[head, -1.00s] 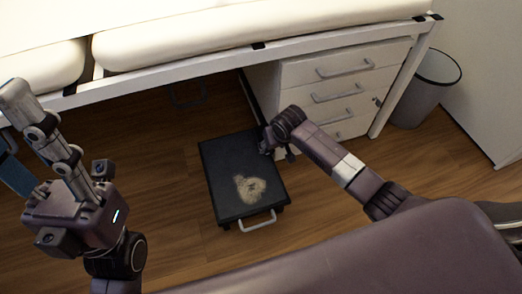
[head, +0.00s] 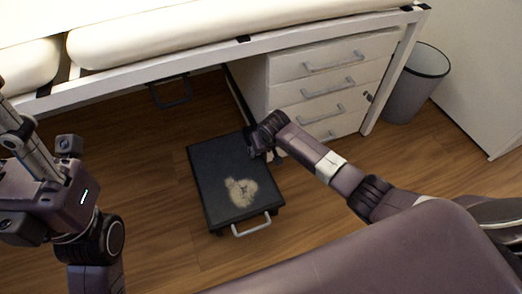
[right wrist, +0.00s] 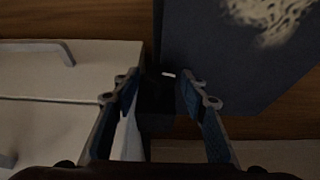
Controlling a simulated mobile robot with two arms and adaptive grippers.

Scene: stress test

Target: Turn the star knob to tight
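I cannot pick out a star shape for certain. A small dark fitting (head: 369,96) sits at the right edge of the white drawer unit (head: 290,68); it is too small to identify. My right gripper (head: 258,150) is low, at the far right corner of the dark platform, in front of the drawers. In the right wrist view its two blue-padded fingers (right wrist: 160,80) are apart. A dark block (right wrist: 157,100) with a small white mark shows between them; I cannot tell whether they touch it. My left gripper (head: 25,140) points up at the left edge, partly cut off.
A black platform (head: 205,165) with a pale worn patch and a grey handle (head: 251,226) is on the wooden floor. A padded white-framed table (head: 200,60) spans the back. A grey bin (head: 415,85) stands right of the drawers. Floor in front of the platform is clear.

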